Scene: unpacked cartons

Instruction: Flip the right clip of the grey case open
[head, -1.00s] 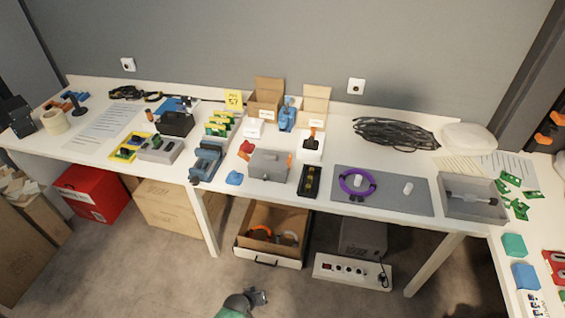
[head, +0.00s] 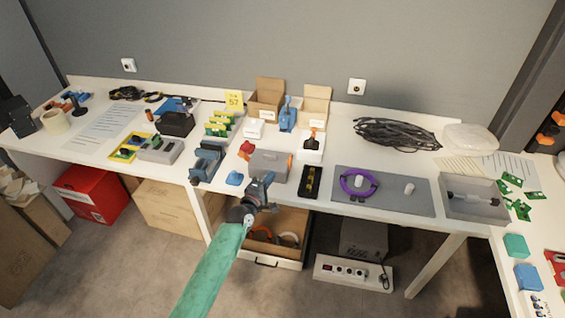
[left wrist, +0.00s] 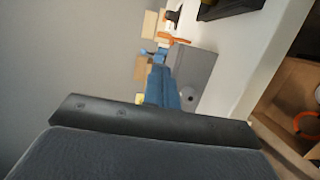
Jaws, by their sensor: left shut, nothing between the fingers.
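The grey case (head: 268,166) stands near the front edge of the long white table. Its orange right clip (head: 290,158) shows at its right end. In the left wrist view, the case (left wrist: 199,70) lies past my fingers, with the orange clip (left wrist: 176,40) at its far end. My left gripper (head: 266,182) is in front of the case in the head view, its blue fingers shut and empty. The fingers (left wrist: 163,88) overlap the case in the picture, apart from the right clip; contact cannot be told. My fingers hide part of the case front. My right gripper is out of view.
A black tray (head: 311,182) stands just right of the case. Cardboard boxes (head: 266,98) stand behind. An open drawer box (head: 275,246) is below the table.

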